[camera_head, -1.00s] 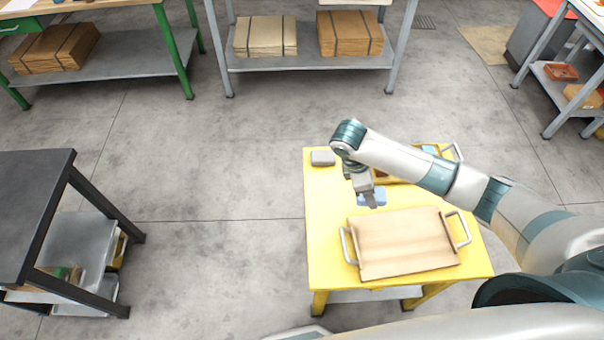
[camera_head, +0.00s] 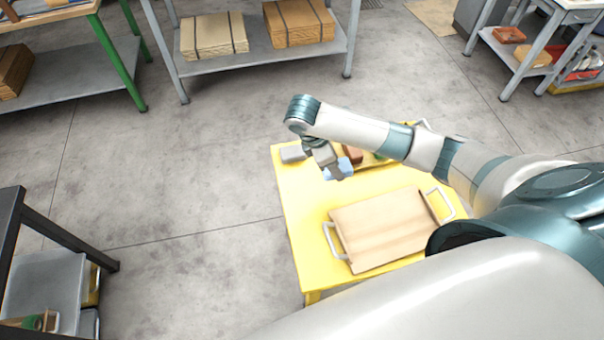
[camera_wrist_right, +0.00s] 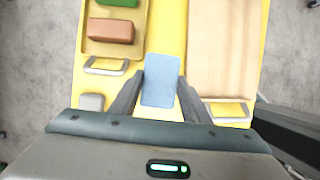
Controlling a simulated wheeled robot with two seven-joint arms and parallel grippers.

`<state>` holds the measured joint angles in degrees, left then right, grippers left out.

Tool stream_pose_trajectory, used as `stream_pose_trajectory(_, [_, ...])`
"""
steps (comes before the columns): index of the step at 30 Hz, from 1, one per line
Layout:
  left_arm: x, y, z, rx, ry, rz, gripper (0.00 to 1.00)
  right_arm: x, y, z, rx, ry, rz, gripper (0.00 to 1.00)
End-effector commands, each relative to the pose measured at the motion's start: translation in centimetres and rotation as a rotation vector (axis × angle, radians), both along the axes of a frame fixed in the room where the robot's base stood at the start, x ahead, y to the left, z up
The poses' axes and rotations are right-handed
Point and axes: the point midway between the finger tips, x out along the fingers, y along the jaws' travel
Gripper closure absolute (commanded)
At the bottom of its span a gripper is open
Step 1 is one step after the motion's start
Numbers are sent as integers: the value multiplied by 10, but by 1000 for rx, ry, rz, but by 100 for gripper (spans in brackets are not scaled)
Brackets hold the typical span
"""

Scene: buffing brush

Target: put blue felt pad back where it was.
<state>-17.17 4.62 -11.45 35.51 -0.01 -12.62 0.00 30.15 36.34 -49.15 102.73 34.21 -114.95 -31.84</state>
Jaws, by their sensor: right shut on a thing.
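The blue felt pad (camera_head: 346,167) is a flat light-blue block over the yellow table (camera_head: 299,212), near its back left. My right gripper (camera_head: 335,171) is shut on it. In the right wrist view the pad (camera_wrist_right: 161,80) sits between the two dark fingers of the right gripper (camera_wrist_right: 160,100). Whether the pad touches the table is hard to tell. A shallow tray (camera_wrist_right: 95,50) at the back holds a brown block (camera_wrist_right: 111,32) and a green block (camera_wrist_right: 118,2); my arm hides part of it in the head view. My left gripper is not in view.
A wooden tray with metal handles (camera_head: 385,228) lies on the table's front part. A small grey block (camera_head: 293,154) sits at the back left corner. A dark rack (camera_head: 12,225) stands left, with open floor between.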

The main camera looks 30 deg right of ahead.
Motion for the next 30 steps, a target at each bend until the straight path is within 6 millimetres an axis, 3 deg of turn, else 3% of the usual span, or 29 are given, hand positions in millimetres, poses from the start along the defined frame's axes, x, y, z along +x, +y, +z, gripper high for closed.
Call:
stream_pose_trajectory(15, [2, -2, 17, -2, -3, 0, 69, 63, 55, -48, -1, 1, -1, 79])
stream_pose_trajectory(30, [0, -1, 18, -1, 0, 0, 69, 75, 64, -59, 0, 0, 1, 79])
